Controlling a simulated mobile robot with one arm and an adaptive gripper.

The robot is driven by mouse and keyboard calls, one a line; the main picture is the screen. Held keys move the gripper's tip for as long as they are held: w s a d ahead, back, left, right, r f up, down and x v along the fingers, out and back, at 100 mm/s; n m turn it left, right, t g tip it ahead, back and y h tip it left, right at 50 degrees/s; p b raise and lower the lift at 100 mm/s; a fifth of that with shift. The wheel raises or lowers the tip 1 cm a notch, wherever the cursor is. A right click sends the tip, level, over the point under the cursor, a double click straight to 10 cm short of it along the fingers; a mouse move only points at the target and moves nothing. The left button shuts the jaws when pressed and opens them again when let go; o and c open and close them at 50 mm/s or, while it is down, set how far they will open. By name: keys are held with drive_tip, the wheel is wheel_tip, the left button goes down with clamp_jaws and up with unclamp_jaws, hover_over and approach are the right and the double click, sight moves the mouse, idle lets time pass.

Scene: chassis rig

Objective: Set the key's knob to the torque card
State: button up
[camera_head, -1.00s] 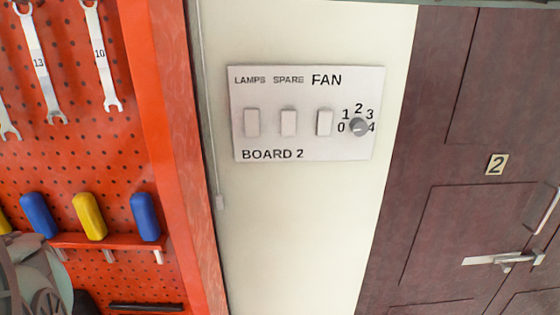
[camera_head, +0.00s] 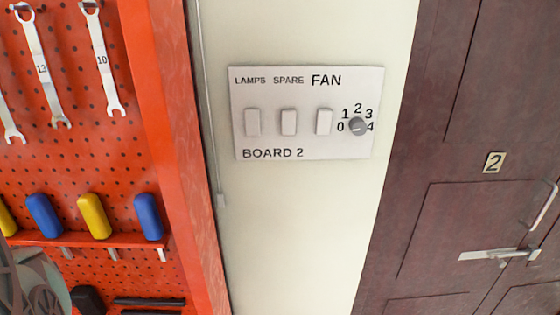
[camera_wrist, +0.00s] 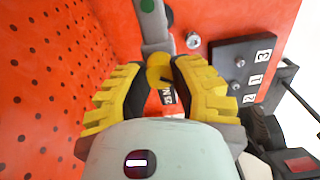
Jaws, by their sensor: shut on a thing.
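In the wrist view, my gripper (camera_wrist: 167,68) has its two yellow ribbed fingers closed in on a yellow round knob (camera_wrist: 157,73). The knob sits at the lower end of a grey key (camera_wrist: 155,28) with a green dot, in front of the red board. I cannot tell the knob's setting. No torque card can be made out with certainty. My fingers are not visible in the head view.
In the wrist view, a black plate numbered 1, 2, 3 (camera_wrist: 225,60) and dark equipment (camera_wrist: 270,125) stand close on the right. The head view shows wrenches (camera_head: 102,60), screwdrivers (camera_head: 93,215), a switch panel (camera_head: 305,148) and a dark door (camera_head: 440,225).

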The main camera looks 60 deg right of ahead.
drive_tip(key=shift+m+p, duration=0.4)
drive_tip(key=shift+m, duration=1.8)
drive_tip(key=o, duration=0.8)
